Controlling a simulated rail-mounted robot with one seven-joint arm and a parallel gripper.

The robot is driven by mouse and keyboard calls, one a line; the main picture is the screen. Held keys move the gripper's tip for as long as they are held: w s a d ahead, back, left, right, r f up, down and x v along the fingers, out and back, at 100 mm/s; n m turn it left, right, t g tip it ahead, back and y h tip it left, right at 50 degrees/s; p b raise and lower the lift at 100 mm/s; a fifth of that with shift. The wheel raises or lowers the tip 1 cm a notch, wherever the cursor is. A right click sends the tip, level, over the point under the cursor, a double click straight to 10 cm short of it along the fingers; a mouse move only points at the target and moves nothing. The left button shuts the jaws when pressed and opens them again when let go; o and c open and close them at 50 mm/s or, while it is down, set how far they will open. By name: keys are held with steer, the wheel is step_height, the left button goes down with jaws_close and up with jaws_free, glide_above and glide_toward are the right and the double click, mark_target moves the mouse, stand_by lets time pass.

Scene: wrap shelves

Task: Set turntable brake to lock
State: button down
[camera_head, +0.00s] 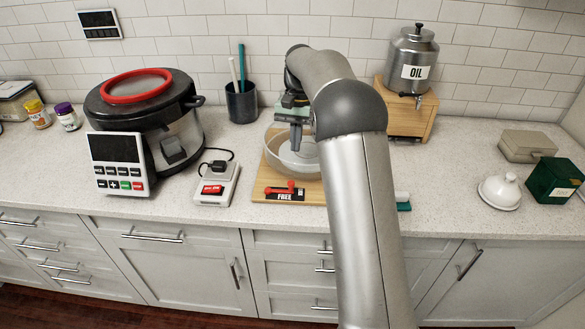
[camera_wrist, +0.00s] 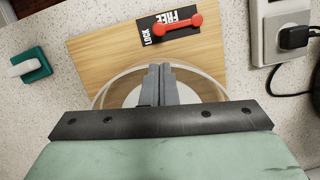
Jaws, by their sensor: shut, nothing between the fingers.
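The turntable brake is a red lever (camera_head: 280,190) on a black plate at the front edge of a wooden board (camera_head: 262,178). In the wrist view the lever (camera_wrist: 178,25) lies beside the word FREE, and LOCK is printed at the plate's left end. A round pale bowl or turntable dish (camera_head: 276,150) sits on the board behind the brake. My gripper (camera_head: 296,148) points down over the dish, apart from the lever. In the wrist view its fingers (camera_wrist: 160,68) are together and empty. My arm hides the board's right side in the head view.
A white device with a red switch (camera_head: 212,189) and black plug stands left of the board. A large cooker (camera_head: 145,110) is further left. An oil dispenser (camera_head: 413,60) on a wooden stand is behind right. A teal-based object (camera_wrist: 30,66) lies beside the board.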

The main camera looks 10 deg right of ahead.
mark_target(294, 174)
steer(key=shift+w, duration=0.1)
steer(key=p+x, duration=0.1)
steer(key=x, duration=0.9)
steer(key=shift+d, duration=0.1)
stand_by(0.5)
